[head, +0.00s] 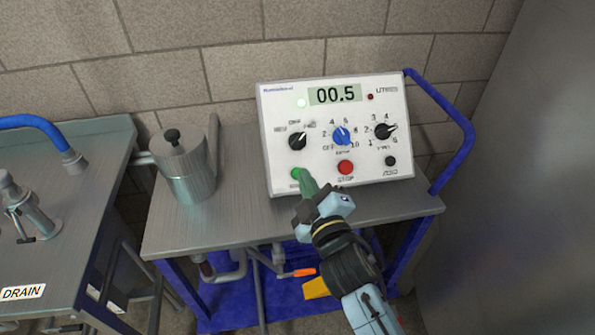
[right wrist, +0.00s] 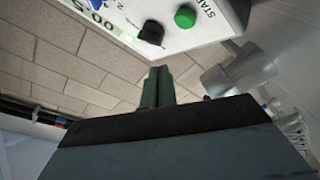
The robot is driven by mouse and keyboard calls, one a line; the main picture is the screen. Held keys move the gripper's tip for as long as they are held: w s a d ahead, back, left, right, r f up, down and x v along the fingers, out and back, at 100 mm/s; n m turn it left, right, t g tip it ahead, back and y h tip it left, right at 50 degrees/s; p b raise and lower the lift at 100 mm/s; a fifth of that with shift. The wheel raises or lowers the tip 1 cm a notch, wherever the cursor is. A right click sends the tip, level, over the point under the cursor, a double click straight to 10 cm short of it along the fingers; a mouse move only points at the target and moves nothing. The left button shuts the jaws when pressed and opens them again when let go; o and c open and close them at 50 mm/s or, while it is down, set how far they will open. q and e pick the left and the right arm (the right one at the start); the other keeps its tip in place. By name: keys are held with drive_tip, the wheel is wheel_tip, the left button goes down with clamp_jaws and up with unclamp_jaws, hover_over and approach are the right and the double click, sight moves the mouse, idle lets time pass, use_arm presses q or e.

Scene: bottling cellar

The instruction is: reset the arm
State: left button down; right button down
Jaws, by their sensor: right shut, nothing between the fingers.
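My right gripper (head: 306,184) is in front of the lower left of a white control box (head: 285,115). Its green fingers are shut with nothing between them. The fingertips are close to the green button (head: 296,173); in the head view I cannot tell whether they touch it. In the right wrist view the shut fingers (right wrist: 158,85) point up toward the box, and the green button (right wrist: 185,17) shows apart from them, up and to the right. My left gripper is not in view.
The box stands on a metal cart (head: 230,225) with blue rails (head: 447,105). A lidded metal jug (head: 187,170) is left of it. A bench with a DRAIN label (head: 22,292) is at far left. A block wall is behind, a grey surface (head: 500,200) at right.

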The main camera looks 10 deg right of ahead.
idle(0.5)
